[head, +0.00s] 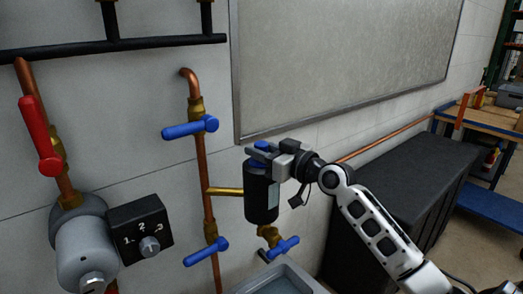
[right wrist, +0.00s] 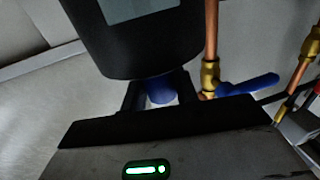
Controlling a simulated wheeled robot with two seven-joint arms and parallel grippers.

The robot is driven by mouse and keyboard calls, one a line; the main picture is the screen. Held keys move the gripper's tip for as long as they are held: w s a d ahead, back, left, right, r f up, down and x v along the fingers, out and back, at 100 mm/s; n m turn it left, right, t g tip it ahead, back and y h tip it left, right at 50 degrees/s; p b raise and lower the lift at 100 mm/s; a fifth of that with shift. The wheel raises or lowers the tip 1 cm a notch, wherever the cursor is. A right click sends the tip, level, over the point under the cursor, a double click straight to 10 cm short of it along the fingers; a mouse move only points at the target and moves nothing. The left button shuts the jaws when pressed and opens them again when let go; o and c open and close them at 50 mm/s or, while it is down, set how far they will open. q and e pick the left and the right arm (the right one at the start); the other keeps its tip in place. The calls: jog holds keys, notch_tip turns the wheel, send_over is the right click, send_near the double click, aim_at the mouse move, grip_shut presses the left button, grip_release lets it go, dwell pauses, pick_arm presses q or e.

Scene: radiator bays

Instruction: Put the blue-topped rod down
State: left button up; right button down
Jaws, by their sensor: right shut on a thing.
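My right gripper (head: 270,159) is shut on the blue-topped rod, at the top of a black cylinder (head: 261,197). Only the rod's blue part (head: 262,146) shows above the fingers. In the right wrist view the blue part (right wrist: 160,90) sits between the two dark fingers, against the end of the black cylinder (right wrist: 135,45). The rest of the rod is hidden; I cannot tell how far it reaches into the cylinder. The cylinder appears upright and has a pale panel. My left gripper is not in view.
A copper pipe (head: 202,160) with blue valve handles (head: 190,128) runs left of the cylinder. A grey basin (head: 277,281) lies below. A dark cabinet (head: 405,190) stands right. A grey pump (head: 85,245) and red lever (head: 39,137) are at the left.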

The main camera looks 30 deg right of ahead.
jog(key=shift+r, duration=0.1)
jog(key=c, duration=1.1)
grip_release()
